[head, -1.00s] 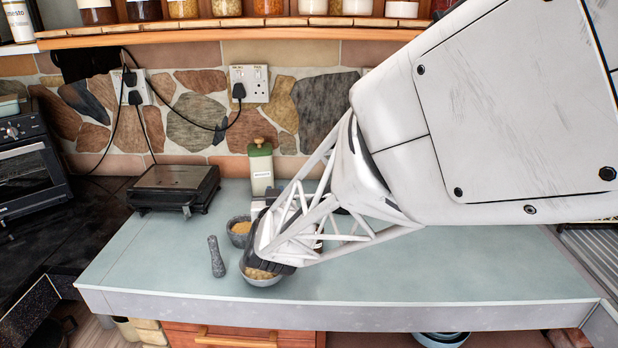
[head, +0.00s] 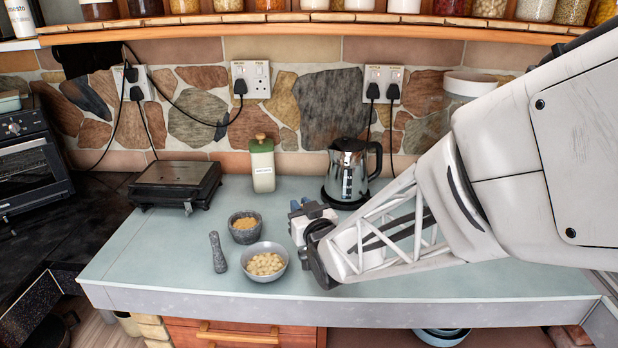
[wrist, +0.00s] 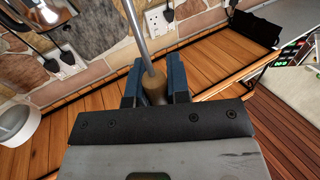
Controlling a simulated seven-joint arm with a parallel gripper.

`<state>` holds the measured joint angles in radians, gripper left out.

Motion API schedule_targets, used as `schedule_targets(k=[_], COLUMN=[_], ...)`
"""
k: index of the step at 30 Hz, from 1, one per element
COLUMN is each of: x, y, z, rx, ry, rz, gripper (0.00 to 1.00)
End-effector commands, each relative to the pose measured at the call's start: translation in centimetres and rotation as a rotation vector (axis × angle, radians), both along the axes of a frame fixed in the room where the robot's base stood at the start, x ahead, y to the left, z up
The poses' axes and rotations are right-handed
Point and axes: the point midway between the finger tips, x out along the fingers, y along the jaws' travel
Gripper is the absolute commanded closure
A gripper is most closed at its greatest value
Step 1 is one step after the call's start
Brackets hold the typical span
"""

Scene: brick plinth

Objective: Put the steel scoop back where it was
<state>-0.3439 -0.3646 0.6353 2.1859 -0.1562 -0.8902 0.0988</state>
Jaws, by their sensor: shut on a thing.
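The steel scoop shows in the wrist view as a metal shaft (wrist: 139,38) rising from a wooden grip (wrist: 154,88). My gripper (wrist: 154,84) has its two blue fingers closed on this grip; the scoop's far end is out of that view. In the head view my gripper (head: 307,212) is above the counter, right of the two bowls and in front of the kettle. I cannot make out the scoop in the head view.
A bowl of pale pieces (head: 265,264), a stone mortar (head: 243,228) and a pestle (head: 218,253) stand left of my gripper. Behind are a kettle (head: 348,172), a green-topped canister (head: 262,168) and a black appliance (head: 175,187). The counter's front left (head: 130,265) is clear.

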Motion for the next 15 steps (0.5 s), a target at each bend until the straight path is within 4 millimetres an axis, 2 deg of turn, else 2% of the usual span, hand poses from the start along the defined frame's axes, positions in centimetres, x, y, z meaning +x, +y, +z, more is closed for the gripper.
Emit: schedule_targets(k=[15], x=[0.34], y=[0.11], z=[-0.07], rx=[0.000], ry=[0.000], rz=[0.002], gripper=[1.00])
